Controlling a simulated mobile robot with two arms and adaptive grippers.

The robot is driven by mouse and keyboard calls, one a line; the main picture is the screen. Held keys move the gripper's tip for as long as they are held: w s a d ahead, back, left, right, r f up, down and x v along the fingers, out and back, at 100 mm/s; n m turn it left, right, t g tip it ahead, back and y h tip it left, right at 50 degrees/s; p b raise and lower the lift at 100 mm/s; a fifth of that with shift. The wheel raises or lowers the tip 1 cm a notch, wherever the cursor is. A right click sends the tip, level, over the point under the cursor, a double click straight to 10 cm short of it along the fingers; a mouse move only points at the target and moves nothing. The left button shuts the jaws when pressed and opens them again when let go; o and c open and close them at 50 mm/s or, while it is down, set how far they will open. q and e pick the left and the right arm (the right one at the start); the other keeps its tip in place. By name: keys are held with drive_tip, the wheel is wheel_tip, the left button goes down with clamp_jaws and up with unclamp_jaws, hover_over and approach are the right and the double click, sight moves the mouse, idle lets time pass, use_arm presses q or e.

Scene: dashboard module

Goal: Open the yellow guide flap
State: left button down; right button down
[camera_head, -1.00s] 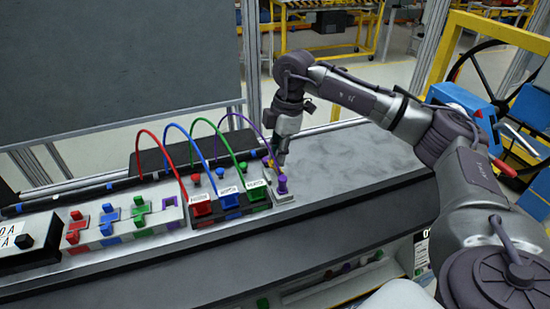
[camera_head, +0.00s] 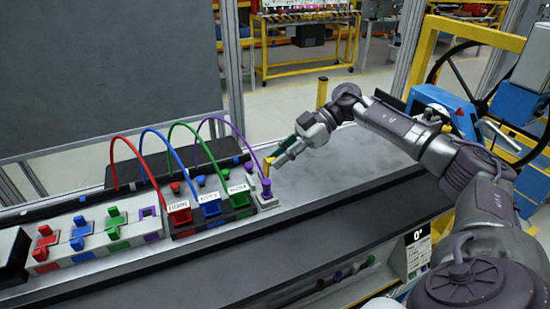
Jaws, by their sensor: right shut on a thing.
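The yellow guide flap (camera_head: 267,164) is a small yellow piece at the right end of the row of modules, just behind and above the purple plug (camera_head: 266,188). It stands roughly upright. My right gripper (camera_head: 274,160) reaches in from the right, tilted down to the left, and is shut on the flap at its tips. The exact finger contact is too small to see clearly. My left gripper is out of view.
Red (camera_head: 179,211), blue (camera_head: 209,205) and green (camera_head: 239,198) plugs with arched cables stand left of the flap. Coloured switch blocks (camera_head: 81,233) lie further left. The grey worktop (camera_head: 345,165) right of the flap is clear. A grey panel rises behind.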

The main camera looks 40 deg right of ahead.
drive_tip(key=shift+d+f+y, duration=0.2)
drive_tip(key=shift+d+y, duration=0.15)
drive_tip(key=shift+y, duration=0.45)
drive_tip(key=c, duration=1.1)
unclamp_jaws()
drive_tip(key=shift+s, duration=0.1)
drive_tip(key=v, duration=1.2)
drive_tip(key=shift+s+f, duration=0.15)
drive_tip(key=shift+f, duration=0.1)
